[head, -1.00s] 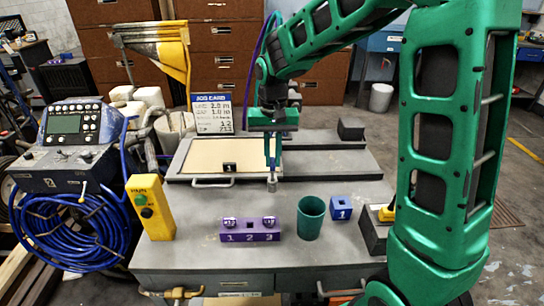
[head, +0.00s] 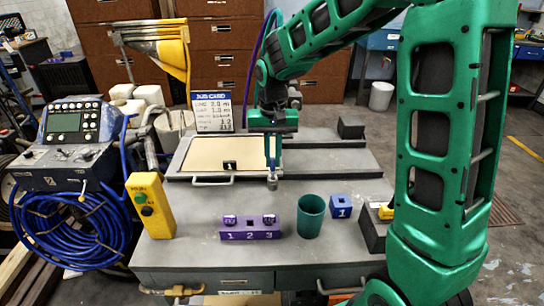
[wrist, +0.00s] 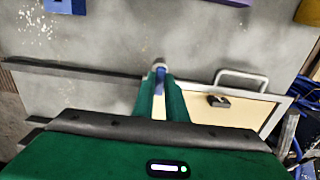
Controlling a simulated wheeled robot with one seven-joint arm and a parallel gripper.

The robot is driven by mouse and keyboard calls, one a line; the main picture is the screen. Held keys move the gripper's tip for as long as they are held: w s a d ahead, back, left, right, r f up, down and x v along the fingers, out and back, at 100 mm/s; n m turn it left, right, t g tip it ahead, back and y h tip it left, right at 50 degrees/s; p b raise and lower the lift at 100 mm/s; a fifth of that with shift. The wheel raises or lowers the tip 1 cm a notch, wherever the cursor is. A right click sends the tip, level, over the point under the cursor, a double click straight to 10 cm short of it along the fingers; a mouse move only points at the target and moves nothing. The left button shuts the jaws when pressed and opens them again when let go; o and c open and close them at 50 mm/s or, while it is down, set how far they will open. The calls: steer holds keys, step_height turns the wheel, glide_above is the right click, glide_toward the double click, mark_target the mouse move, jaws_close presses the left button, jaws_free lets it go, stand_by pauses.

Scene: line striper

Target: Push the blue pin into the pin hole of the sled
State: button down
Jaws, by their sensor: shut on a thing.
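My gripper (head: 272,172) points down over the grey worktable, near the front edge of the raised grey plate. It is shut on the blue pin (wrist: 160,76), which shows as a blue strip between the fingers in the wrist view. A grey round end (head: 272,184) sticks out below the fingertips and appears clear of the tabletop. A small black block marked 1 (head: 229,167) sits on the beige panel, left of my gripper; I cannot tell whether it belongs to the sled. No pin hole can be made out.
A purple block marked 1 2 3 (head: 250,230), a green cup (head: 311,217) and a blue block marked 1 (head: 341,207) stand in front. A yellow button box (head: 150,207) is at left. A metal handle (head: 212,182) fronts the panel. A black block (head: 351,130) stands behind right.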

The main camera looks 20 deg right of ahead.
steer(key=shift+f, duration=1.25)
stand_by(3.2)
steer(key=c, duration=1.4)
jaws_free()
steer(key=shift+r, duration=0.1)
steer(key=shift+r, duration=3.4)
